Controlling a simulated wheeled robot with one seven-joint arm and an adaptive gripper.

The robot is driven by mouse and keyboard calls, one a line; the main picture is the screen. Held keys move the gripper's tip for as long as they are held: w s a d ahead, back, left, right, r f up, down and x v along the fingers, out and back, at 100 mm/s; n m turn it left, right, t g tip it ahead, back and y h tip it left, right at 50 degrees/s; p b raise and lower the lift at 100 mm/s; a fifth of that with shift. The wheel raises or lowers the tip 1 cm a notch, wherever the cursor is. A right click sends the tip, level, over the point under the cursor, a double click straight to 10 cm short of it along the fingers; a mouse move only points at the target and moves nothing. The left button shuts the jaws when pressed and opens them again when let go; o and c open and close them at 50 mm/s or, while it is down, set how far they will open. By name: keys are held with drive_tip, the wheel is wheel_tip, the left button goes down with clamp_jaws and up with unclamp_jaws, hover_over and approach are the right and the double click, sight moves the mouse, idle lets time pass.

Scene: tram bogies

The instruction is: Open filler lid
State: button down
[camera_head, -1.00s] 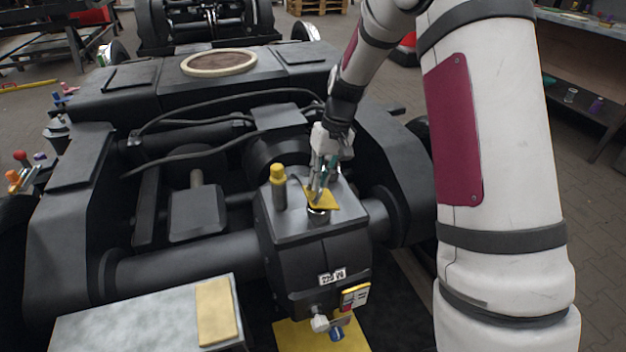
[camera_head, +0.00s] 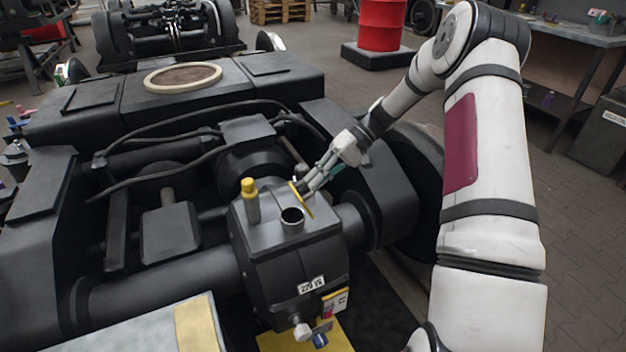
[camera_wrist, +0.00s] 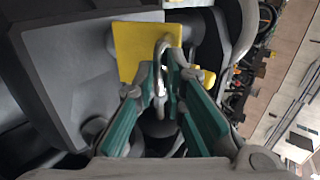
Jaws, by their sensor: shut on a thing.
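The filler lid is a yellow plate (camera_head: 301,199), swung up on edge at the right of the open filler neck (camera_head: 292,219) on top of the dark gearbox housing (camera_head: 285,245). In the wrist view the yellow lid (camera_wrist: 140,50) shows its flat face, with a metal loop handle (camera_wrist: 160,62) on it. My gripper (camera_head: 308,190) reaches in from the upper right and is shut on the handle. In the wrist view my gripper (camera_wrist: 163,85) has its teal-padded fingers closed around the loop. The dark round mouth of the neck is uncovered.
A yellow-capped post (camera_head: 250,200) stands left of the neck. Black hoses (camera_head: 160,145) cross the bogie frame behind. A grey bench top with a yellow strip (camera_head: 198,325) is at front left. A red drum (camera_head: 381,25) stands at the back.

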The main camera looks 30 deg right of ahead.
drive_tip(key=shift+d+f, duration=0.3)
drive_tip(key=shift+d, duration=0.05)
drive_tip(key=shift+s+f, duration=0.1)
drive_tip(key=c, duration=1.7)
unclamp_jaws()
drive_tip(key=shift+f, duration=0.1)
drive_tip(key=shift+o, duration=0.2)
drive_tip(key=shift+r, duration=0.2)
drive_tip(key=v, duration=1.2)
